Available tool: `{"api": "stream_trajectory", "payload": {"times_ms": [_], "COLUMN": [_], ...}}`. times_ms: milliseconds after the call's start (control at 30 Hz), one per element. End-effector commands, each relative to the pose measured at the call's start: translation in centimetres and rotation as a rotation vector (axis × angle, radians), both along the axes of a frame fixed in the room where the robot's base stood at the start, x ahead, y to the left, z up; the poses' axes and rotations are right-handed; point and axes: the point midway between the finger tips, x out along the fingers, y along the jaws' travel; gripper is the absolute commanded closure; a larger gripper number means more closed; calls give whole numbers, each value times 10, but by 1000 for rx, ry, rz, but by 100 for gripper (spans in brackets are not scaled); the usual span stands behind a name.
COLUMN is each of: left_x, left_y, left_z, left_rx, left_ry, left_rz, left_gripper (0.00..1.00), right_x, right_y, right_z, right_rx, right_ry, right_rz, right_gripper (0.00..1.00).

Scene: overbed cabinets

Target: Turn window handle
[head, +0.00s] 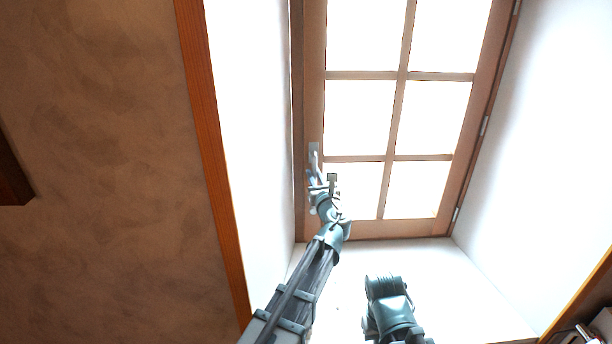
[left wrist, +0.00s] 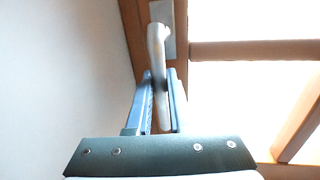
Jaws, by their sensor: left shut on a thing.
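The window (head: 360,115) has a wooden frame and several bright panes. Its handle (head: 314,160) is grey and sits on the left side of the frame; in the left wrist view the handle (left wrist: 157,50) hangs down from its pale backplate (left wrist: 163,14). My left gripper (head: 318,178) is at the handle's lower part. In the left wrist view the fingers (left wrist: 163,95) stand on either side of the handle's lower end, shut on it. The window looks closed. The right arm shows at the bottom of the head view, but its gripper fingers do not show.
A white window reveal (head: 250,130) runs close along the left of the window, and another white wall (head: 540,130) stands on the right. A pale sill (head: 440,275) lies below. Hinges (head: 484,126) line the window's right edge. Some objects (head: 590,330) are at the bottom right.

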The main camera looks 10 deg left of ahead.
Motion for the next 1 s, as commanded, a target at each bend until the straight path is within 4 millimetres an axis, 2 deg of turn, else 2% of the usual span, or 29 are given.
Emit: {"api": "stream_trajectory", "payload": {"times_ms": [100,400,433,567,867,1000], "left_x": [0,0,0,0,-1,-14], "left_y": [-6,-6,-6,-6,-7,-12], "left_z": [0,0,0,0,0,-1], "left_rx": [10,11,11,11,9,9], "left_ry": [3,2,2,2,2,2], "left_rz": [0,2,2,2,1,0], "left_gripper": [100,100,75,52,50,50], "right_x": [0,0,0,0,0,0], "right_y": [0,0,0,0,0,0], "right_z": [0,0,0,0,0,-1], "right_rx": [0,0,0,0,0,0], "right_ry": [0,0,0,0,0,0], "right_rz": [0,0,0,0,0,0], "right_gripper": [100,100,100,100,100,100]}}
